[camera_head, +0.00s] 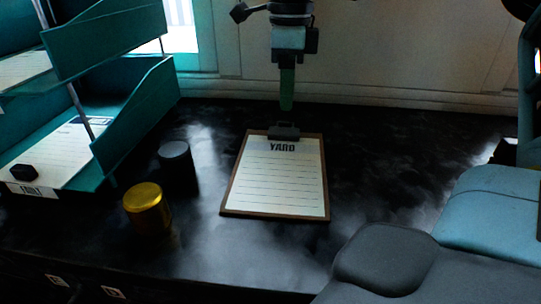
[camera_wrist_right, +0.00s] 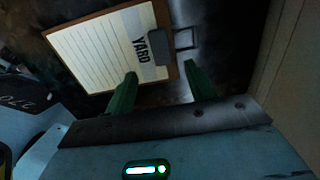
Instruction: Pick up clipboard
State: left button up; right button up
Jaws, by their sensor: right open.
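The clipboard (camera_head: 276,178) lies flat on the dark tabletop, a brown board with a lined white sheet headed "YARD" and a dark clip (camera_head: 284,131) at its far edge. In the right wrist view, the clipboard (camera_wrist_right: 97,55) shows with its grey clip (camera_wrist_right: 158,45) near the fingers. My right gripper (camera_head: 287,107) points down over the clip end of the board, with its green fingers apart in the wrist view (camera_wrist_right: 160,69). Nothing is between the fingers; they appear above the board. My left gripper is not in view.
A black cylinder (camera_head: 177,166) and a gold cylinder (camera_head: 148,208) stand left of the clipboard. A teal tray rack (camera_head: 133,115) with papers is farther left. The wall (camera_head: 400,50) rises behind the table. The tabletop (camera_head: 420,150) right of the board is clear.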

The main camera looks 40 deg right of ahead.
aim_at(284, 130)
jog(key=shift+a, duration=0.1)
jog(key=shift+w+f+p, duration=0.15)
jog(key=shift+f+p, duration=0.1)
jog(key=shift+f, duration=1.7)
jog(key=shift+w+f+p, duration=0.1)
jog(key=shift+f+p, duration=0.1)
jog(key=shift+f, duration=1.75)
jog(key=shift+c, duration=0.2)
jog(key=c, duration=1)
